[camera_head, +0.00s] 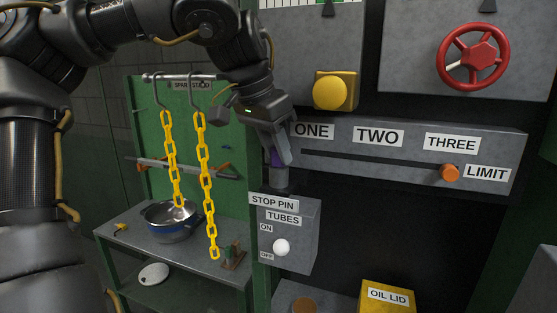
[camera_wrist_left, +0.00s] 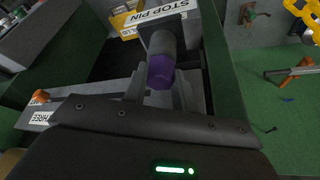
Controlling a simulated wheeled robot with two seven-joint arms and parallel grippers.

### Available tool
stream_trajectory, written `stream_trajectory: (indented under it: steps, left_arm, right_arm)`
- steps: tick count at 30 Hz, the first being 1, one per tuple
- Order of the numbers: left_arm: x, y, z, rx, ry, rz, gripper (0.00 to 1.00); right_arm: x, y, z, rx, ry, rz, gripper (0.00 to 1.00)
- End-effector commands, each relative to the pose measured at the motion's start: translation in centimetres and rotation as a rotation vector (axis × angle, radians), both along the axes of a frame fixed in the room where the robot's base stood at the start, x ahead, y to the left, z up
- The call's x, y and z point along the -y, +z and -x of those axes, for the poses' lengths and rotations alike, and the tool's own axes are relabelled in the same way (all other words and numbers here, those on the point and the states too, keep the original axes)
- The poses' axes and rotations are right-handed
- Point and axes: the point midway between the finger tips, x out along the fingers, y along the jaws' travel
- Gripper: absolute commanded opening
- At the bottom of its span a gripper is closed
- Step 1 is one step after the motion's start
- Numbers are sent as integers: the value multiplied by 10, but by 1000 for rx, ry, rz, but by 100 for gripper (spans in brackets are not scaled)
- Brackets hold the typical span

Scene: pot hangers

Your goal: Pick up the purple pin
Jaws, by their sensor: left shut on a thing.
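The purple pin (camera_wrist_left: 161,73) shows between my fingers in the left wrist view, with a grey cylinder (camera_wrist_left: 163,43) just beyond it. In the head view, only a little of the purple pin (camera_head: 274,158) shows behind the fingers. My left gripper (camera_head: 278,158) points down above the grey STOP PIN box (camera_head: 300,240) and is shut on the pin. The grey cylinder (camera_head: 279,180) stands at the top of that box. Whether the pin's lower end is still inside it is hidden. My right gripper is not in view.
A grey panel (camera_head: 400,150) with an orange slider knob (camera_head: 450,173) stands to the right. Yellow chains (camera_head: 203,150) hang to the left, near a metal pot (camera_head: 170,228). A white knob (camera_head: 281,247) and a yellow OIL LID box (camera_head: 388,297) are below.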

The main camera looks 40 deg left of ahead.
Motion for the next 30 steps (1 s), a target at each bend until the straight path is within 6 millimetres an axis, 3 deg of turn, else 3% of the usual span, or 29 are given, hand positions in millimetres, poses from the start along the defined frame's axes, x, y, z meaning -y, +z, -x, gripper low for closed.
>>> stream_trajectory:
  steps: [10,18,25,30]
  left_arm:
    - [0,4,0,-1,0,-1,4]
    - [-1,40,1,0,0,-1,4]
    - [-24,81,28,3,2,0,4]
    - [-48,102,56,5,3,2,4]
  right_arm:
    - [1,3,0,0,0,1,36]
    - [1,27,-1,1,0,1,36]
    - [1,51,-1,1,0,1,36]
    - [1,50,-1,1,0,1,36]
